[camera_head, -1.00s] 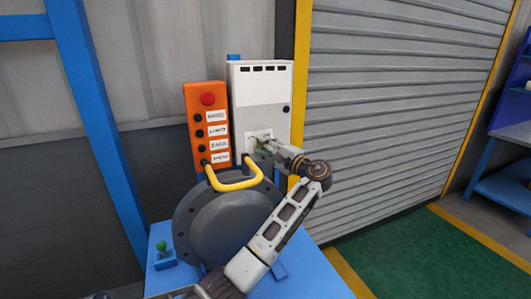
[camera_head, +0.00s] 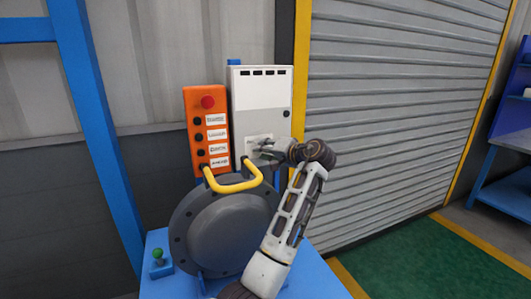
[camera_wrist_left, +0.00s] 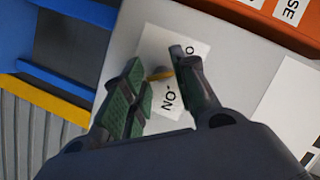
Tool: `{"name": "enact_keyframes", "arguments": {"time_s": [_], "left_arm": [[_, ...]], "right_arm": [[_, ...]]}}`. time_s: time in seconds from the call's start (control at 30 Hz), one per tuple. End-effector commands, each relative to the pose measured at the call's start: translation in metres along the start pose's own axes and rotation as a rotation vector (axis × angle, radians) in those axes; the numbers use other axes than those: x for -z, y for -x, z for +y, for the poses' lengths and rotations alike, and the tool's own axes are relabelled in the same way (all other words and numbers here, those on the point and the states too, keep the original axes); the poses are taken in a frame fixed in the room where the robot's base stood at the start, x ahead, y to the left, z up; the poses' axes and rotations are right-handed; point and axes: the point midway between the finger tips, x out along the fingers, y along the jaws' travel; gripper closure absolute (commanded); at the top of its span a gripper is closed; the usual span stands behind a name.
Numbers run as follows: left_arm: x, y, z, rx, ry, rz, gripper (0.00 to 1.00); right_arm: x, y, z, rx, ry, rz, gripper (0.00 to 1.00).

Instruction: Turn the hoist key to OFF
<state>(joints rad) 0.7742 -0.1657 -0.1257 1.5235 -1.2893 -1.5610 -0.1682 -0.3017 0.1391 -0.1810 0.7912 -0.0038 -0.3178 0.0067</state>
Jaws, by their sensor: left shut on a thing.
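The hoist key (camera_wrist_left: 160,74) is a small yellowish piece on a white label (camera_wrist_left: 170,98) on the front of the grey-white cabinet (camera_head: 262,100). My left gripper (camera_head: 264,149) is at the cabinet's lower front. In the left wrist view, its green-padded fingers (camera_wrist_left: 157,72) are on either side of the key and shut on it. The label shows "NO" letters turned in the picture; the other word is partly hidden by a finger. In the head view the key is hidden or too small to tell. My right gripper is not in view.
An orange button box (camera_head: 207,130) with a red button stands left of the cabinet. In front are a yellow handle (camera_head: 235,187) and a grey flanged shell (camera_head: 215,230) on a blue stand (camera_head: 157,285). A roller shutter (camera_head: 390,110) is at right.

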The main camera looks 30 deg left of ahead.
Motion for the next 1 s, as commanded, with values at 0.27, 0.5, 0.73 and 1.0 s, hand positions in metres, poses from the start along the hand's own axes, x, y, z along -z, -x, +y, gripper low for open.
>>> {"name": "enact_keyframes", "arguments": {"time_s": [0.27, 0.5, 0.73, 1.0], "left_arm": [[-0.0020, -0.0004, 0.0020, -0.051, 0.110, -0.005, 0.95], [-0.0021, -0.0004, 0.0018, -0.061, 0.135, -0.006, 0.95], [-0.0022, -0.0005, 0.0019, -0.061, 0.135, -0.006, 0.95], [-0.0014, -0.0003, 0.0008, -0.059, 0.136, -0.004, 0.50]], "right_arm": [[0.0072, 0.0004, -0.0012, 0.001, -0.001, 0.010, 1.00], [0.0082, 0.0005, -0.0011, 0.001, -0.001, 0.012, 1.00], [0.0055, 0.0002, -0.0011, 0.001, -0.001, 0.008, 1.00], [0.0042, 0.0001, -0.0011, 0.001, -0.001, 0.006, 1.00]]}}
